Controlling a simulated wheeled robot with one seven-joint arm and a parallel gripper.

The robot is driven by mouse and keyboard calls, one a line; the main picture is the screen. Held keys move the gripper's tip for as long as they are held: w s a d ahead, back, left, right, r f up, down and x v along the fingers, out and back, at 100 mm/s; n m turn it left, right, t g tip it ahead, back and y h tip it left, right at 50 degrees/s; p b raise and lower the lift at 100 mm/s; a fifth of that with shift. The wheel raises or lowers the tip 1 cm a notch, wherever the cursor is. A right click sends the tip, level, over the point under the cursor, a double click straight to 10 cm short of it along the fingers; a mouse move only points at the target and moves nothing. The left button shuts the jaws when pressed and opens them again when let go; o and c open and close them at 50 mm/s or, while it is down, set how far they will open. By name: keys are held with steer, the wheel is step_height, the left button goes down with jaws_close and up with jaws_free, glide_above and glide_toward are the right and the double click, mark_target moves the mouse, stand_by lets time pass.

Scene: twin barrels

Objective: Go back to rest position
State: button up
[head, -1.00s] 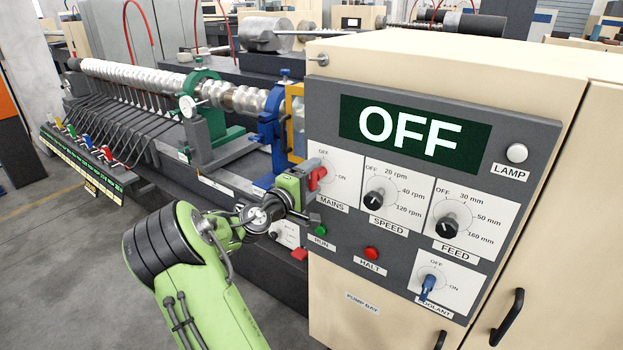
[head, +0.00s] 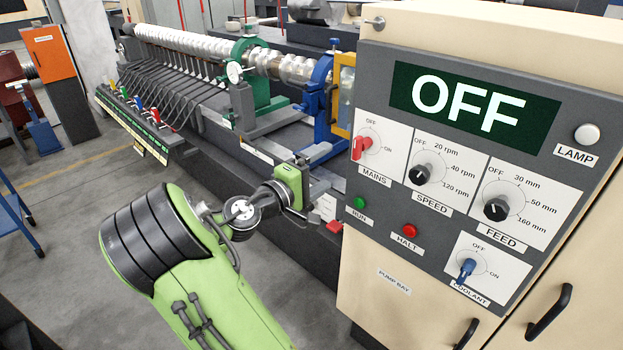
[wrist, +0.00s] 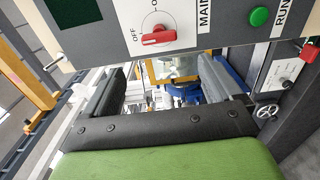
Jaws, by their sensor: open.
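My gripper (head: 312,187) is at the end of my green arm, left of the control panel (head: 390,130). Its two dark fingers are apart in the wrist view (wrist: 160,88), with nothing between them. The red MAINS switch (head: 361,149) is up and to the right of my gripper and clear of it. In the wrist view this red switch (wrist: 162,38) lies beyond the fingers, near the top. The panel display (head: 470,105) reads OFF.
The panel also has SPEED (head: 421,174), FEED (head: 496,209) and COOLANT (head: 466,270) knobs, with green RUN (head: 359,203) and red HALT (head: 410,230) buttons. The machine bed with its long screw (head: 190,43) runs behind my arm. Open grey floor (head: 70,220) lies to the left.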

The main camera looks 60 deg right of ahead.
steer(key=shift+w+a, duration=0.15)
steer(key=shift+a, duration=0.65)
steer(key=shift+w+a, duration=0.1)
steer(key=shift+a, duration=0.7)
